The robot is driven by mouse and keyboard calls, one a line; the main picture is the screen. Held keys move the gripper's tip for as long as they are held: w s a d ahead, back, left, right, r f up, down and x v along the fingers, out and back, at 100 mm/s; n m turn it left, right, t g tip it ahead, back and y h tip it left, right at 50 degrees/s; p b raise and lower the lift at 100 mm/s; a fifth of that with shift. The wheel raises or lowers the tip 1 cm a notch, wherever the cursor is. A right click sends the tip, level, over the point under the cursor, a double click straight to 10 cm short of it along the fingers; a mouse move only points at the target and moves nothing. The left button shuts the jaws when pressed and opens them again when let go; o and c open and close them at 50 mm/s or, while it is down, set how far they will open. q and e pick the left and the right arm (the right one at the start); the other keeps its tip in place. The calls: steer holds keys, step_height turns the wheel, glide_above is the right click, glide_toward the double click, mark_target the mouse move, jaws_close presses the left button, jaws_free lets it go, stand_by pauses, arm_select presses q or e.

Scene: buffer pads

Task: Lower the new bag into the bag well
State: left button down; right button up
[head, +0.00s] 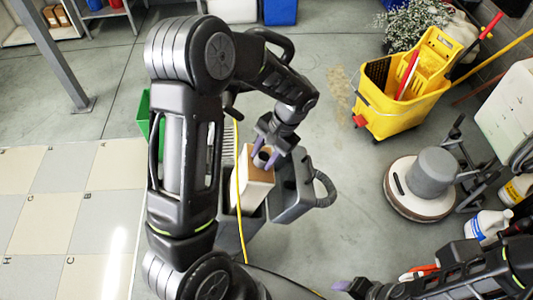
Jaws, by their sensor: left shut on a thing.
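The new bag (257,190) is a pale, upright block with a brown top and a dark round collar. My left gripper (266,160) is shut on it at the top. The bag stands over or partly inside the bag well of the grey vacuum body (230,237); its lower end meets the dark opening, and I cannot tell how deep it sits. A grey lid-like part with a loop handle (325,190) stands just right of the bag. My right gripper (345,287) shows only in part at the bottom edge, away from the bag; its jaws are unclear.
A yellow cable (238,180) runs down in front of the well. A green bin (157,120) is behind my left arm. A yellow mop bucket (395,105), a floor machine (425,180) and a white bottle (487,225) stand right. Grey floor between is clear.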

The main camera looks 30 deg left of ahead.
mark_target(258, 167)
arm_select(q)
steer(key=shift+b+x, duration=1.55)
steer(key=shift+x, duration=1.2)
steer(key=b+x, duration=0.9)
steer(key=x, duration=0.3)
steer(key=c, duration=0.8)
jaws_free()
steer(key=v, duration=0.7)
steer(key=shift+w+d+r, duration=0.1)
steer(key=shift+d+r, duration=0.05)
steer(key=shift+r, duration=0.2)
steer(key=shift+r, duration=0.1)
